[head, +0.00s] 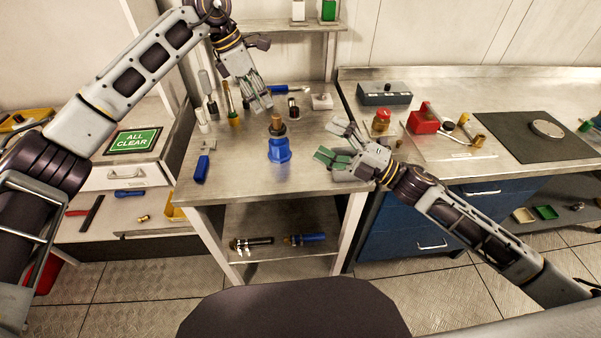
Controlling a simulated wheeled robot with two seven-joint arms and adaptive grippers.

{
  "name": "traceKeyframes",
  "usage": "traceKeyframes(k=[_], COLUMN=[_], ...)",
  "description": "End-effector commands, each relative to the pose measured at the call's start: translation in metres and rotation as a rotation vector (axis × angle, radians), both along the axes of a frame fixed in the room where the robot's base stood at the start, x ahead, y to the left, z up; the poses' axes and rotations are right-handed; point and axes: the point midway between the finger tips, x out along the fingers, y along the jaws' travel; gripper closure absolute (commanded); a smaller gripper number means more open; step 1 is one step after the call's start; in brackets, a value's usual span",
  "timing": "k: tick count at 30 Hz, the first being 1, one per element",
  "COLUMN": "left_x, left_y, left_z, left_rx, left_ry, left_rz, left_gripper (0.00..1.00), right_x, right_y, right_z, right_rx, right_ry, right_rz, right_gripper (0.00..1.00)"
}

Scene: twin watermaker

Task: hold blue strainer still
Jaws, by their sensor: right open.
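The blue strainer (279,150) stands upright near the middle of the steel table, with a brown and dark piece (277,125) on its top. My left gripper (261,104) points down from above, behind and a little left of the strainer, apart from it. Its fingers look close together, and I cannot tell whether they are shut. My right gripper (330,141) is open, to the right of the strainer, with its fingers towards it. A clear gap lies between them, and nothing is in the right gripper.
A blue-handled tool (203,166) lies left of the strainer. Several upright tools and small parts stand at the back of the table. A red-lidded jar (381,122) and a red box (423,119) are on the right counter. The table's front edge is clear.

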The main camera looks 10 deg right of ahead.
Motion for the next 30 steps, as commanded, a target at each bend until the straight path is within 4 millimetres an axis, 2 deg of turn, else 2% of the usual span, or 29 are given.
traceKeyframes(k=[11,26,30], left_x=[0.000,0.000,0.000], left_y=[0.000,0.000,0.000], left_z=[0.000,0.000,0.000], left_rx=[0.000,0.000,0.000], left_ry=[0.000,0.000,0.000], left_rz=[0.000,0.000,0.000], left_gripper=[0.64,0.64,0.64], right_x=[0.012,0.026,0.028], right_y=[0.006,0.001,0.009], right_z=[0.014,0.036,0.015], right_rx=[-0.200,-0.470,-0.565], right_ry=[-0.273,-0.568,-0.599], right_rz=[-0.209,-0.470,-0.510], right_gripper=[0.23,0.23,0.23])
